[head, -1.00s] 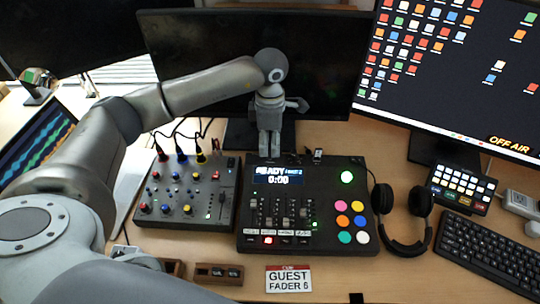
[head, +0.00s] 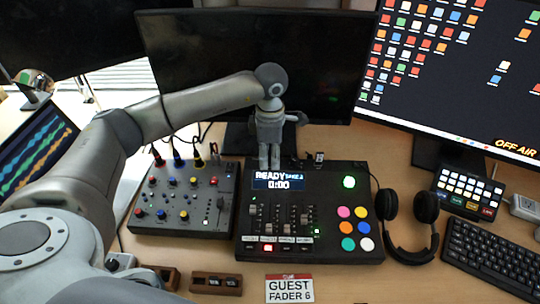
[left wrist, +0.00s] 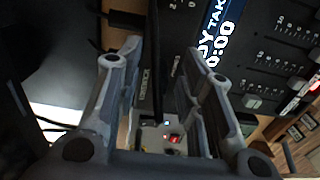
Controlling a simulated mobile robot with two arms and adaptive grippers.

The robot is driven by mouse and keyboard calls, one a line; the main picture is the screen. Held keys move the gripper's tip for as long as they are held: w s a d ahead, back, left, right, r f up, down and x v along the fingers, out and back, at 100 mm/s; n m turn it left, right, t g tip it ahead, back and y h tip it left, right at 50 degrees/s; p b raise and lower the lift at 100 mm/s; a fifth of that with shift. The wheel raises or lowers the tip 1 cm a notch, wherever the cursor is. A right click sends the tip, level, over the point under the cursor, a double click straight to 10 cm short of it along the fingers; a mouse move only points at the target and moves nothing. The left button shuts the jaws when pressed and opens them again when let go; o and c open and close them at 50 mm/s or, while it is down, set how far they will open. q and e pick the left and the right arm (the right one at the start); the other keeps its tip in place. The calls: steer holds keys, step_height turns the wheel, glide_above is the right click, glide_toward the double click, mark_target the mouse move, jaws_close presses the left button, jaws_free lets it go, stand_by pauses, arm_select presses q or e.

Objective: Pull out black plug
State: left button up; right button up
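The mixer (head: 187,200) has red (head: 157,156), blue (head: 178,158) and yellow (head: 198,159) plugs along its back edge. A dark cable end (head: 214,150) shows to the right of these. A small black piece (head: 319,157) stands at the back edge of the recorder (head: 308,218); I cannot tell which of these is the black plug. My left gripper (head: 269,164) points down at the recorder's back edge. In the left wrist view its fingers are apart (left wrist: 155,85), with a thin dark upright strip in the gap; I see nothing gripped. My right gripper is out of view.
A dark monitor (head: 320,60) stands close behind the gripper. Headphones (head: 410,215), a button pad (head: 467,193) and a keyboard (head: 495,250) lie to the right. A guest sign (head: 289,288) and small wooden blocks (head: 216,283) lie in front.

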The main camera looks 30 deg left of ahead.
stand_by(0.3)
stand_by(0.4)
arm_select(q)
jaws_close()
steer(key=shift+r, duration=0.15)
stand_by(0.3)
steer(key=shift+r, duration=0.35)
steer(key=shift+r+p, duration=1.6)
steer(key=shift+r, duration=0.9)
